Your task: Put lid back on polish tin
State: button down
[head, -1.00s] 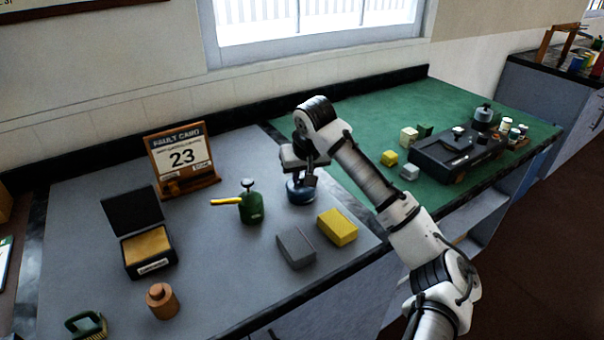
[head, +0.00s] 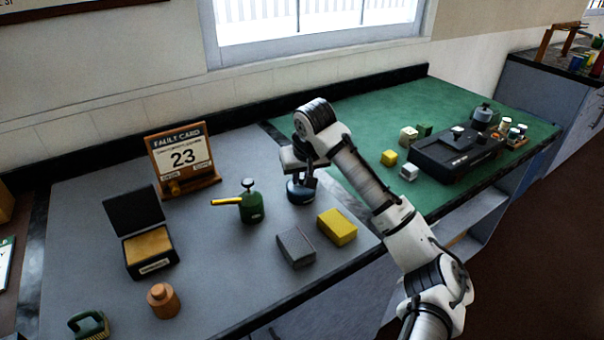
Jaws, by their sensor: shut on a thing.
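The polish tin (head: 301,195) is a low, round, dark blue thing on the grey worktop, right of the green oil can. My gripper (head: 301,178) points down directly over it. Its dark fingers are shut on what looks like the tin's lid, at the top of the tin. The fingers and wrist hide most of the lid. I cannot tell whether the lid is seated on the tin or just above it.
A green oil can (head: 251,205) stands left of the tin. A yellow block (head: 337,227) and a grey block (head: 296,246) lie in front. An open black box (head: 150,262) and a card stand (head: 184,160) are farther left. Bare worktop lies between them.

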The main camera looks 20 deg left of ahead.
dwell(0.3)
jog(key=c, duration=0.7)
grip_release()
jog(key=shift+c, duration=0.2)
jog(key=shift+r, duration=0.15)
jog(key=shift+r+p, duration=3.15)
jog(key=shift+r, duration=0.25)
grip_shut()
